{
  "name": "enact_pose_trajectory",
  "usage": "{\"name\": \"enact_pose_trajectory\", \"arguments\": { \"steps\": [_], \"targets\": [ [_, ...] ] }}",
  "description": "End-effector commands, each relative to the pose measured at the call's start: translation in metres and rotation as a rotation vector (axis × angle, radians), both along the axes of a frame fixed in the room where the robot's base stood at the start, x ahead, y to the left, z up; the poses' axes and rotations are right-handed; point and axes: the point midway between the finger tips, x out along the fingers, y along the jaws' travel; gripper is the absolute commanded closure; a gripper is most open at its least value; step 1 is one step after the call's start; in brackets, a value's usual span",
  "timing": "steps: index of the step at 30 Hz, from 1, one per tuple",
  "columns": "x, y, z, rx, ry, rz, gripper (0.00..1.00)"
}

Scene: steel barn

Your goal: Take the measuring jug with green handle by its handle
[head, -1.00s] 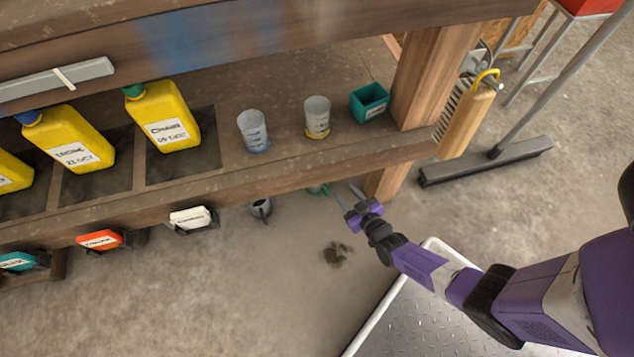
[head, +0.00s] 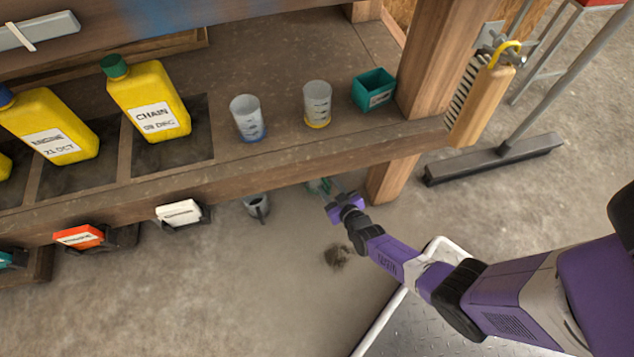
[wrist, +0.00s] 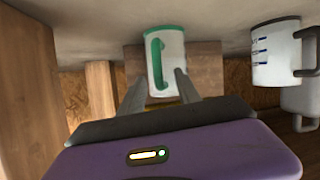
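The measuring jug with green handle (wrist: 174,64) is pale, with a green rim and a green handle (wrist: 155,62) facing my gripper in the wrist view. The gripper (head: 332,192) also shows in the head view, under the shelf edge.
A dark-handled jug (wrist: 275,55) is right of the green one. The shelf (head: 285,160) carries clear cups (head: 247,118) (head: 317,103), a green bin (head: 374,90) and yellow bottles (head: 150,103). A wooden post (head: 390,180) stands close right of my gripper.

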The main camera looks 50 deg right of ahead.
Motion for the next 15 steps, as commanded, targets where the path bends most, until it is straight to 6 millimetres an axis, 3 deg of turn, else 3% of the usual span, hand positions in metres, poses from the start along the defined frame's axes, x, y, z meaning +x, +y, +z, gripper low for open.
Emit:
{"name": "enact_pose_trajectory", "arguments": {
  "steps": [13,15],
  "targets": [
    [0.01,-0.0043,-0.0039,0.0,0.001,0.0,0.6],
    [0.0099,-0.0042,-0.0039,0.0,0.001,0.0,0.74]
  ]
}}
